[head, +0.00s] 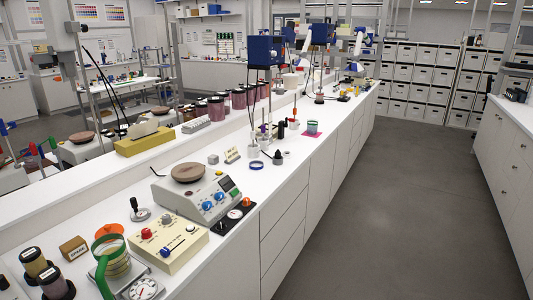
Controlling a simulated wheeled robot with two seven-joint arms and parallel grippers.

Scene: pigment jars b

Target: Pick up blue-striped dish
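A small low round dish (257,165) with a blue band and a pale inside sits on the white bench near its front edge, right of the grey hotplate. Neither of my grippers shows in the head view.
The white bench runs from lower left to the back. A hotplate (205,197), a cream control box (168,240), a dark cone-shaped thing (278,157) and stands lie near the dish. The grey floor (400,220) to the right is clear.

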